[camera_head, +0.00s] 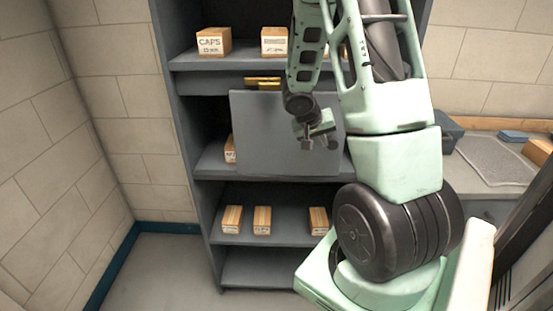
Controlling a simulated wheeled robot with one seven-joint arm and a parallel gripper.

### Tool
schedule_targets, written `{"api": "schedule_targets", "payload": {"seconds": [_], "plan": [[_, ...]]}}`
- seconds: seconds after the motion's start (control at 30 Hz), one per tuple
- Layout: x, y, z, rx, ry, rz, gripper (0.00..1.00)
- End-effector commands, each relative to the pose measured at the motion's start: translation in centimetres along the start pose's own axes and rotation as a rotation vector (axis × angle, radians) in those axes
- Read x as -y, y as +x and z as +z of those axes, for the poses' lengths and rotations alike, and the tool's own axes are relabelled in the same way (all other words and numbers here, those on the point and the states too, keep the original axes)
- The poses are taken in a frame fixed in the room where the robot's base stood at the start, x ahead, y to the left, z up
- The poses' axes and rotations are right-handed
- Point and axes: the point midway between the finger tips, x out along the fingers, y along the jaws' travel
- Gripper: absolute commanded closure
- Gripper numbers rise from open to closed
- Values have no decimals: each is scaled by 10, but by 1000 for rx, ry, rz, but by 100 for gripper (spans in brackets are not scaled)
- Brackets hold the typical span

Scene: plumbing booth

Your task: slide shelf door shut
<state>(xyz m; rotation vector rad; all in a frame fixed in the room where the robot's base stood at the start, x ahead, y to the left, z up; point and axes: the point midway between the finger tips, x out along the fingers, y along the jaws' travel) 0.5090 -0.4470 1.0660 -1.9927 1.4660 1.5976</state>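The grey shelf door (265,135) is a flat panel in front of the middle of the dark grey shelf unit (203,190). It covers most of one compartment. A gap on its left shows part of a box (230,149) behind it. A brass-coloured piece (262,83) sits at the panel's top edge. My gripper (318,143) is in front of the panel's right part, fingers pointing down. I cannot tell whether it touches the panel or whether its fingers are apart. My arm hides the panel's upper right and the unit's right side.
Small wooden boxes stand on the shelf above, including a "CAPS" box (214,42), and on the shelf below (262,220). A counter (490,165) with a blue item (513,136) is at the right. Open floor (165,265) lies at the lower left, beside the block wall (70,120).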

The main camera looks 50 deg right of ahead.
Motion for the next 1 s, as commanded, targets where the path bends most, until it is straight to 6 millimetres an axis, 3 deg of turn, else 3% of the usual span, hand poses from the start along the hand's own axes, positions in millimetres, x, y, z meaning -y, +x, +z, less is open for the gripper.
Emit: {"api": "schedule_targets", "payload": {"seconds": [0.03,0.3,0.5,0.7,1.0], "plan": [[-12,16,6,0,11,3,100],[-84,43,11,1,8,1,100],[-120,56,12,1,4,1,100],[-136,62,13,1,1,0,100],[-142,63,13,2,0,4,100]]}}
